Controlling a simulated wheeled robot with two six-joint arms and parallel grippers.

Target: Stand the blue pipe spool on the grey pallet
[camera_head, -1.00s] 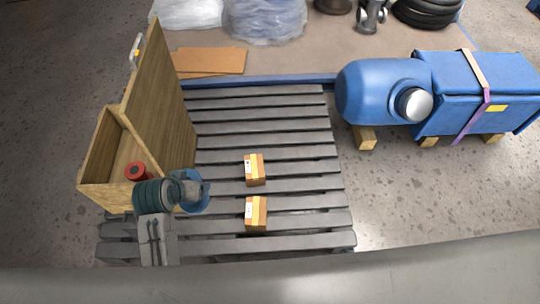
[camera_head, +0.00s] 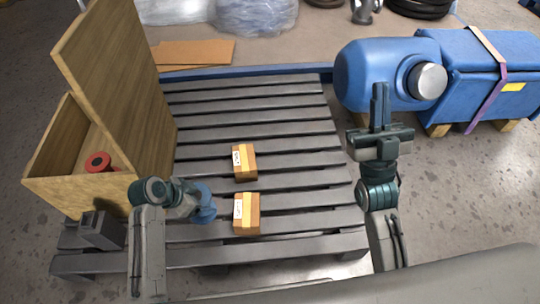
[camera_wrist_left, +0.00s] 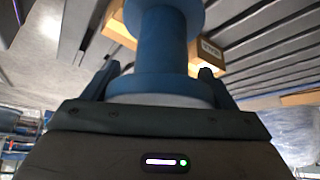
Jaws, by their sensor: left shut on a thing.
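The blue pipe spool (camera_head: 205,207) is in my left gripper (camera_head: 190,203), over the front left of the grey pallet (camera_head: 300,222). The head view does not show clearly whether the spool touches the slats. In the left wrist view the spool (camera_wrist_left: 162,45) has a narrow blue body between wider flanges. The left fingers (camera_wrist_left: 157,85) sit on either side of its nearer flange. My right gripper (camera_head: 380,105) is empty, its fingers together and pointing up the picture, right of the pallet.
Two small cartons (camera_head: 244,162) (camera_head: 247,213) lie mid-pallet. An open wooden crate (camera_head: 75,190) with a raised lid stands at left, with a red flanged piece (camera_head: 98,162) inside. A dark grey block (camera_head: 102,230) is at the front left corner. Blue machinery (camera_head: 390,75) stands behind right.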

